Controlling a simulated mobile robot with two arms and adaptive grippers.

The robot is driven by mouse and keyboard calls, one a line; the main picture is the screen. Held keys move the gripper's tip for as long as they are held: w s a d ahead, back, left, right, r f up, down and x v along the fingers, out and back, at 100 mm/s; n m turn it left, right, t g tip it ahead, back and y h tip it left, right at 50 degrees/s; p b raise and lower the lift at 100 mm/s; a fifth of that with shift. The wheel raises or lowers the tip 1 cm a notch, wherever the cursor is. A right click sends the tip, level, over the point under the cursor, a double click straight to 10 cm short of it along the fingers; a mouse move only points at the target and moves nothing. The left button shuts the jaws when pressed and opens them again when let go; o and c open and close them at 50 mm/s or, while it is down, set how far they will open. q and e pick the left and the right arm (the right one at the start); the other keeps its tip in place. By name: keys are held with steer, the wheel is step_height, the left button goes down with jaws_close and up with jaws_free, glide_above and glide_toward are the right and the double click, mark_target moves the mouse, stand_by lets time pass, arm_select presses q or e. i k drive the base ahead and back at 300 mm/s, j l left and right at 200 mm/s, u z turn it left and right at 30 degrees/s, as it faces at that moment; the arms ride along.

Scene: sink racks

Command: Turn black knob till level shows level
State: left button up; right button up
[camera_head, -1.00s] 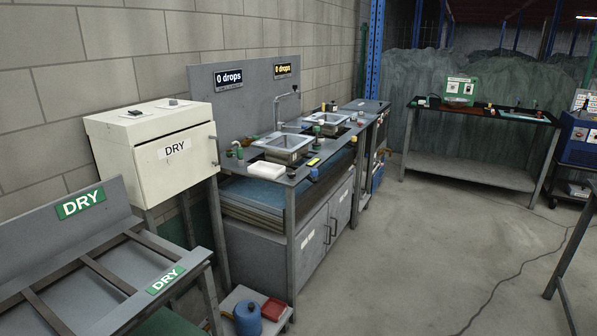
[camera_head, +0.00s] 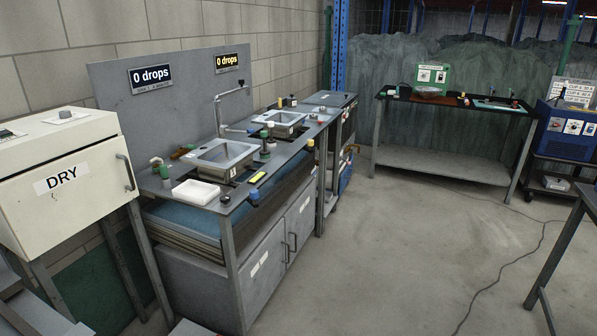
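No black knob or level can be made out for certain at this distance. A sink bench (camera_head: 300,150) stands at the centre left with two metal sinks, a near one (camera_head: 222,157) and a far one (camera_head: 281,121). Small dark and green fittings (camera_head: 265,148) stand between the sinks, too small to identify. A small yellow item (camera_head: 257,177) and a blue item (camera_head: 254,195) are at the bench's front edge; I cannot tell whether either is a level. Neither of my grippers is in view.
A white box (camera_head: 68,180) marked DRY stands at the left. A white tray (camera_head: 196,192) lies on the sink bench. A black-topped table (camera_head: 455,104) with a green panel (camera_head: 432,75) stands at the back right. A cable (camera_head: 508,262) crosses the otherwise open floor.

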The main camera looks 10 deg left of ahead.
mark_target(225, 199)
steer(key=i+l, duration=0.1)
steer(key=i, duration=0.45)
steer(key=i+l+u, duration=0.1)
steer(key=i, duration=0.4)
steer(key=i+l, duration=0.1)
steer(key=i, duration=0.45)
steer(key=u, duration=0.05)
